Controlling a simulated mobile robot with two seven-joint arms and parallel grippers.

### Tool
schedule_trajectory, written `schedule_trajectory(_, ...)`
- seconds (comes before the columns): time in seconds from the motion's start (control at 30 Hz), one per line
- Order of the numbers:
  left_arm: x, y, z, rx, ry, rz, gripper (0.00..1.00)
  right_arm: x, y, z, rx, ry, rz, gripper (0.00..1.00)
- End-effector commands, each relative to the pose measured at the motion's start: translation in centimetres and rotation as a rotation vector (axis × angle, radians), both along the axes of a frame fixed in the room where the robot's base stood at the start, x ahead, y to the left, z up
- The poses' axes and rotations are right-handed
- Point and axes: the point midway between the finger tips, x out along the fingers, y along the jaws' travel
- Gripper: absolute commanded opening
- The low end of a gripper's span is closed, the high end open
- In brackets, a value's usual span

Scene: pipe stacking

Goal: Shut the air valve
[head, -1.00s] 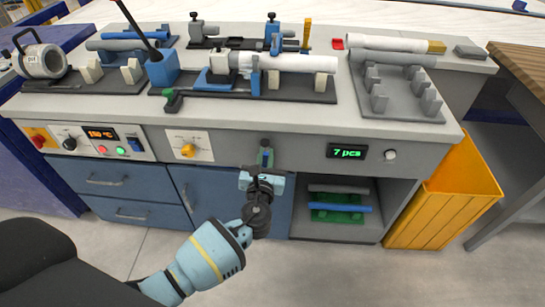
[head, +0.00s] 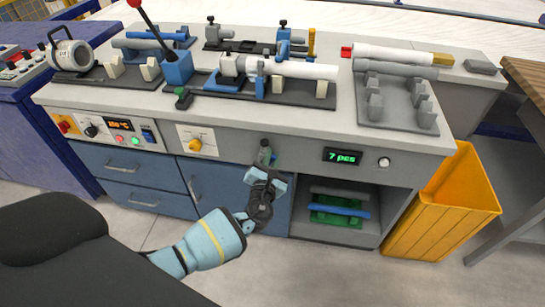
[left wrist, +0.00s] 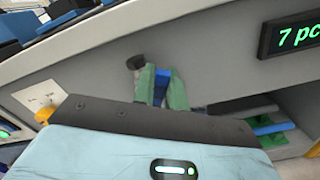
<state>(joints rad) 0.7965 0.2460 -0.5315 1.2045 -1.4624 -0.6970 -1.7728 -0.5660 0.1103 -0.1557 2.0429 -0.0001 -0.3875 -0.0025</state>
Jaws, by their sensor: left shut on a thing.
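The air valve is a small fitting on the front panel of the bench, with a dark round end (left wrist: 136,62) and a blue handle (left wrist: 161,84) in the left wrist view. My left gripper (head: 266,158) is at the panel, below the bench top and left of the counter display. Its greenish fingers (left wrist: 162,90) are closed around the blue handle. The gripper body is tilted in the head view. The fingers hide much of the valve, so its exact handle angle is hard to read. My right gripper is not in view.
A yellow knob (head: 195,146) on a white plate is left of the valve. The display (head: 342,156) reads 7 pcs. An open shelf (head: 340,190) holds a green rack with pipes. A yellow bin (head: 445,210) stands at the right.

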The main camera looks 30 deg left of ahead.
Motion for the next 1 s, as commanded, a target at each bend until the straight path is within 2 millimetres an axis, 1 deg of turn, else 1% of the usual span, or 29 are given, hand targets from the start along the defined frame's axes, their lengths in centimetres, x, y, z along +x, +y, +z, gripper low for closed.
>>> schedule_trajectory(0.03, 0.1, -0.3, 0.1, 0.046, 0.012, 0.000, 0.00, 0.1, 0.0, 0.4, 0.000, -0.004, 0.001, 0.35)
schedule_trajectory(0.1, 0.2, -0.6, -0.2, 0.110, 0.032, -0.002, 0.00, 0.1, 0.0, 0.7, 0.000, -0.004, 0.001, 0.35)
schedule_trajectory(0.3, 0.5, -1.4, -1.0, 0.293, 0.084, -0.001, 0.00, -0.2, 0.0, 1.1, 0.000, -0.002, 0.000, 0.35)
schedule_trajectory(0.7, 0.8, -2.6, -3.2, 0.655, 0.188, -0.001, 0.00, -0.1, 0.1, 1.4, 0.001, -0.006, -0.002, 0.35)
schedule_trajectory(1.0, 0.8, -2.9, -4.6, 0.871, 0.251, 0.000, 0.00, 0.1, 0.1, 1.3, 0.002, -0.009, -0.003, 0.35)
